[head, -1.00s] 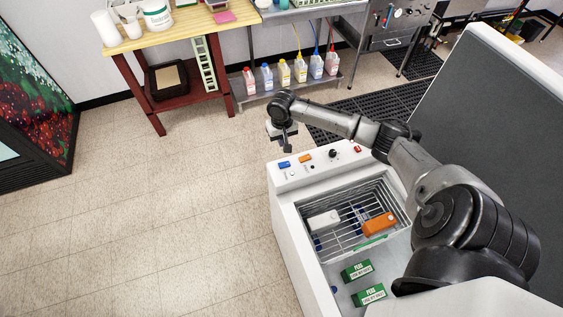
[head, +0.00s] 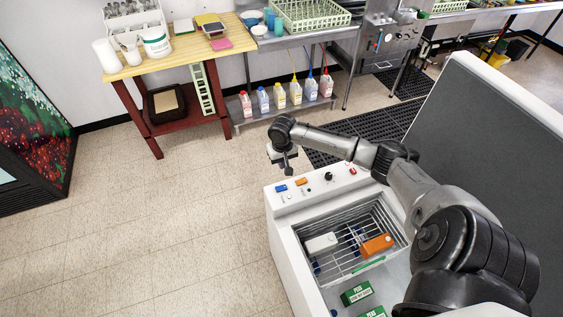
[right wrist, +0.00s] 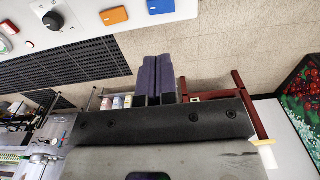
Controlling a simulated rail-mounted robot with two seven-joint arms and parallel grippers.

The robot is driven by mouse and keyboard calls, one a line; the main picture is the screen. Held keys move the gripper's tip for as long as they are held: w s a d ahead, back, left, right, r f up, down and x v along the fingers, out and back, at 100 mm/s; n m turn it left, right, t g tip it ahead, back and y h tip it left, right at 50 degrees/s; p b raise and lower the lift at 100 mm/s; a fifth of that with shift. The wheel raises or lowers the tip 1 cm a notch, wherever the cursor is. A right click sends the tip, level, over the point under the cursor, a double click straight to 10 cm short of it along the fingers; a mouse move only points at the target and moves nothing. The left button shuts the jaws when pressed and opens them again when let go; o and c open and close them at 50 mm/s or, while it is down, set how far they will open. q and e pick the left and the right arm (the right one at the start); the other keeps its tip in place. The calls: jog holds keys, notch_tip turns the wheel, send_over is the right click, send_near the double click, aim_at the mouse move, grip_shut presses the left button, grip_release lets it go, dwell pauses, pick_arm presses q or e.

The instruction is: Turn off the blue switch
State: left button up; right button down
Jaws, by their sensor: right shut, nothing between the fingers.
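The blue switch (head: 281,188) is at the left end of the white control panel on the chest freezer. It also shows at the top edge of the right wrist view (right wrist: 160,5), partly cut off. An orange switch (head: 301,182) sits to its right. My right gripper (head: 288,170) is above the panel's back edge, close to the blue switch but apart from it. Its dark fingers (right wrist: 158,68) are shut together with nothing between them. My left gripper is not in view.
A black knob (head: 328,176) and a red button (head: 352,170) share the panel. The freezer's open basket holds a white box (head: 321,243) and an orange box (head: 377,244). The raised lid (head: 480,140) stands at the right. The floor at the left is clear.

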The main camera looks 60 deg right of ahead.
notch_tip(320, 180, up, 14)
jog(key=s+d+p, duration=0.1)
jog(key=p, duration=0.2)
jog(key=shift+s+d+p, duration=0.15)
jog(key=shift+d+p, duration=0.05)
jog(key=shift+p, duration=0.2)
dwell(0.4)
jog(key=shift+f, duration=0.1)
dwell(0.4)
